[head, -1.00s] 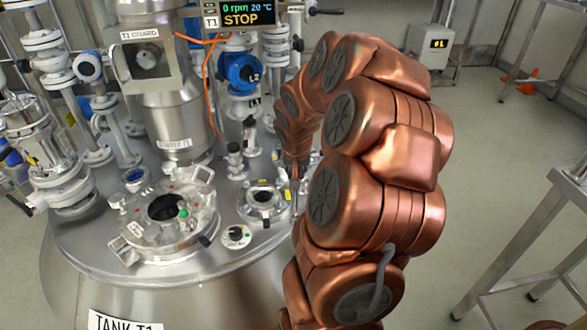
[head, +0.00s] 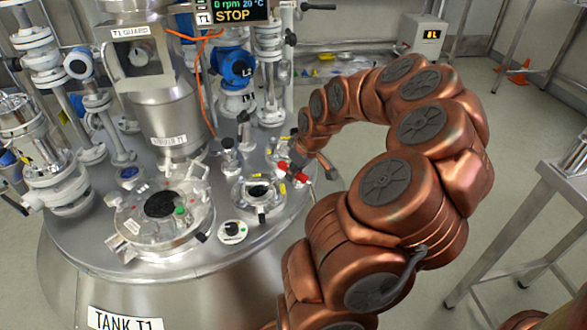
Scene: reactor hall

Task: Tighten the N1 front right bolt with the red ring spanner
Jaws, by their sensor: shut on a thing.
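The red ring spanner (head: 293,174) shows as a short red piece with a thin grey end, above the right part of the tank lid. My gripper (head: 302,160) is at the end of my copper arm and is mostly hidden by it. It is shut on the red spanner. Left of and below the spanner is a small round flanged port (head: 258,193) with yellow marks. The spanner looks close to this port's right rim, but I cannot tell whether it touches a bolt. The N1 label and the front right bolt cannot be made out for certain.
An orange cable hangs behind. A steel table (head: 555,185) stands at right, with clear floor between.

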